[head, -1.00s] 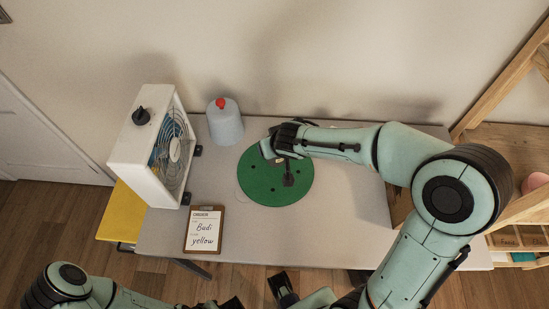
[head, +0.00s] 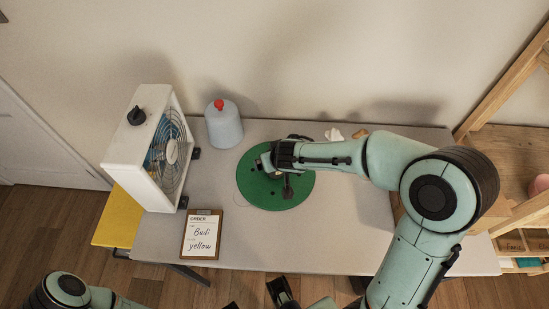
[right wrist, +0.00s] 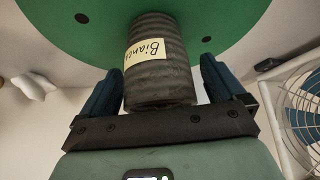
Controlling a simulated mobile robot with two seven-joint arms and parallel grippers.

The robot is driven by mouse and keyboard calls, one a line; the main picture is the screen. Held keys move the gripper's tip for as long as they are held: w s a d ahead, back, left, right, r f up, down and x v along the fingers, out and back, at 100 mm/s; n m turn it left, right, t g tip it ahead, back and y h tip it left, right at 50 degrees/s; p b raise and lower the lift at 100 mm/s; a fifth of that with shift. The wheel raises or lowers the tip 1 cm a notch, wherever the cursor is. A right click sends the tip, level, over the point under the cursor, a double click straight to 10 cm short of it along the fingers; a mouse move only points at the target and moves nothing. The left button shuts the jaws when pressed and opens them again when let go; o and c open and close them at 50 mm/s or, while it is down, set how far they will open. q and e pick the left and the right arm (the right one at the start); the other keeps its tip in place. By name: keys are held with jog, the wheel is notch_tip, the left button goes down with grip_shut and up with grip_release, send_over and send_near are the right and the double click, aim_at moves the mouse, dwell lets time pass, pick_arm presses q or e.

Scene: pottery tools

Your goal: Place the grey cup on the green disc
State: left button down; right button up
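The green disc (head: 270,198) lies flat on the table in the head view. It also fills the top of the right wrist view (right wrist: 70,25). In the head view my right gripper (head: 264,166) is over the disc and the cup is mostly hidden. I cannot tell if the cup touches the disc. My left arm is at the bottom left, its gripper barely showing.
A white box fan (head: 140,155) and an order clipboard (head: 201,234) reading "Budi, yellow" are left of the disc. A bluish-grey jug with a red cap (head: 224,128) stands behind it. Small white lumps (head: 333,134) lie at the back. A wooden shelf (head: 510,150) is right.

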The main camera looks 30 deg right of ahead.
jog(key=shift+s+r+p, duration=0.1)
jog(key=shift+r+p, duration=0.3)
jog(key=shift+r, duration=0.1)
jog(key=p+v, duration=0.2)
jog(key=v, duration=0.9)
jog(key=shift+r, duration=0.15)
jog(key=shift+s, duration=0.1)
